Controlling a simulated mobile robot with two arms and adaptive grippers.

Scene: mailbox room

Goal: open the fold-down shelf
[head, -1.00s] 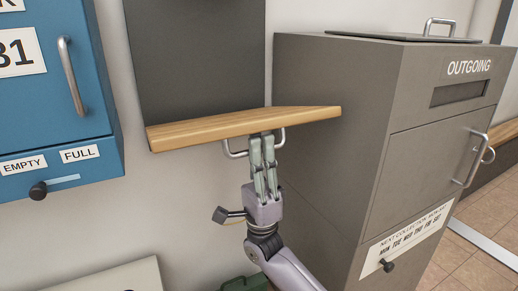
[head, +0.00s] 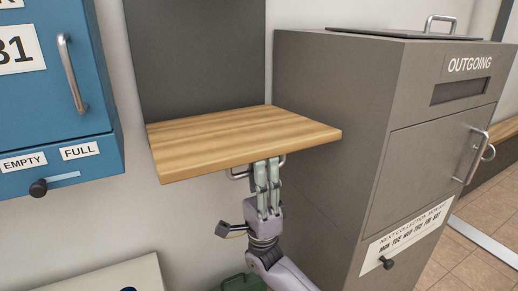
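The fold-down shelf (head: 240,137) is a wooden board on a dark grey back panel (head: 195,60) on the wall. Its top face shows, and it stands out from the panel, close to level. A metal handle (head: 236,174) sits under its front edge, partly hidden. My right gripper (head: 267,165) is at the shelf's front underside, by the handle, with its fingertips hidden behind the board's edge. The two fingers are close together and appear to be around the handle bar, but whether they are shut on it cannot be told. My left gripper is not in view.
A blue mailbox (head: 75,145) with a handle and a slider hangs at the left. A grey outgoing box (head: 325,130) stands close on the right of the shelf. A pale surface (head: 105,275) and a green object (head: 238,283) are at the bottom.

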